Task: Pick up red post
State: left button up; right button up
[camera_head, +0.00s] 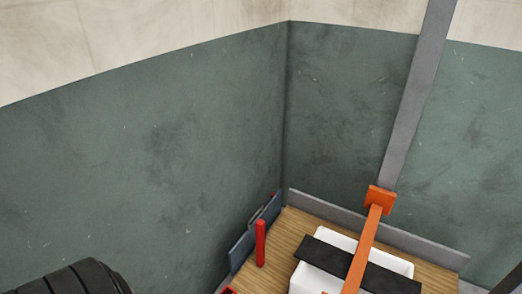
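The red post (261,243) is a thin upright cylinder. It stands on the wooden bench top (290,232), near its left edge and close to the room's corner. Nothing touches the post from above, and its foot shows on the wood. Neither of my grippers can be made out in the head view, so how they stand relative to the post is hidden.
Right of the post, a white tray-like block (400,266) carries a dark bar (323,255). An orange arm (362,246) crosses above it, joined to a grey slanting beam (412,105). Blue-grey panels (243,250) edge the left side. Green walls close in behind.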

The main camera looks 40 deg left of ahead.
aim_at(260, 224)
jog(key=u, duration=1.25)
jog(key=i+j+u, duration=0.3)
jog(key=i+u, duration=0.3)
